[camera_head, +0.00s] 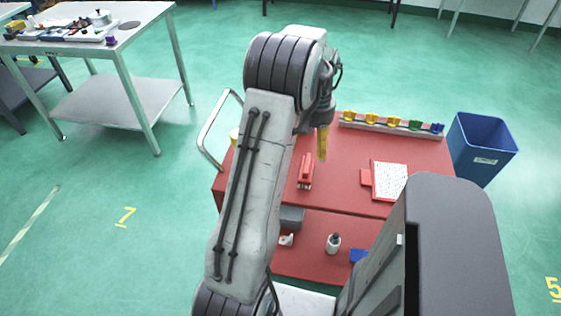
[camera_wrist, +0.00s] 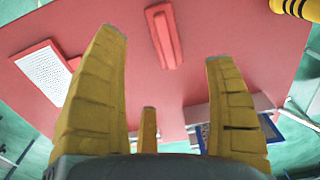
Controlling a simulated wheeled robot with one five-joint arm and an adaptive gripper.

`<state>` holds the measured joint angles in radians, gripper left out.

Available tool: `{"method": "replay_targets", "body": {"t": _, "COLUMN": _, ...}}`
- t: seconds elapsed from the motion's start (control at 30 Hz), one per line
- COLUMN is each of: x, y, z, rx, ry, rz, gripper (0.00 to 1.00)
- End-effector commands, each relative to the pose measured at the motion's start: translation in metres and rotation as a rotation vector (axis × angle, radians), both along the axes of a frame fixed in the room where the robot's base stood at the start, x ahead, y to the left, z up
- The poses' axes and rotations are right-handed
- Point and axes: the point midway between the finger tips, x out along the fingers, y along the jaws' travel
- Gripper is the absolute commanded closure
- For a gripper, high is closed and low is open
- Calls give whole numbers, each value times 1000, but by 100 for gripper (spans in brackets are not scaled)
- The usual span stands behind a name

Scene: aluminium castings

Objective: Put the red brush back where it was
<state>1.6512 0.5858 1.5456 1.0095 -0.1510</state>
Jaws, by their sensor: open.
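The red brush (camera_head: 305,171) lies on the upper surface of the red cart (camera_head: 341,180), left of centre. In the wrist view the brush (camera_wrist: 164,35) lies beyond the fingertips, with a raised bar along its middle. My gripper (camera_head: 322,143) is above the cart, slightly right of and behind the brush in the head view. In the wrist view its yellow fingers (camera_wrist: 166,60) are spread, with nothing between them. The brush is apart from the fingers.
A red-backed white dotted panel (camera_head: 390,181) lies right of the brush. A rail of coloured clips (camera_head: 392,127) runs along the back edge. A blue bin (camera_head: 481,150) stands at right. A bottle (camera_head: 333,244) and grey box (camera_head: 291,217) sit on the lower front level.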

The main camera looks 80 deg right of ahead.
Motion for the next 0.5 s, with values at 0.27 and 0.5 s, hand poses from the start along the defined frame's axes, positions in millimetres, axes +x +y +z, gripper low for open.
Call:
{"method": "replay_targets", "body": {"t": 0.27, "x": 0, "y": 0, "z": 3, "rx": 0, "ry": 0, "rz": 0, "gripper": 22}}
{"method": "replay_targets", "body": {"t": 0.5, "x": 34, "y": 8, "z": 16, "rx": -15, "ry": 1, "rz": 68, "gripper": 22}}
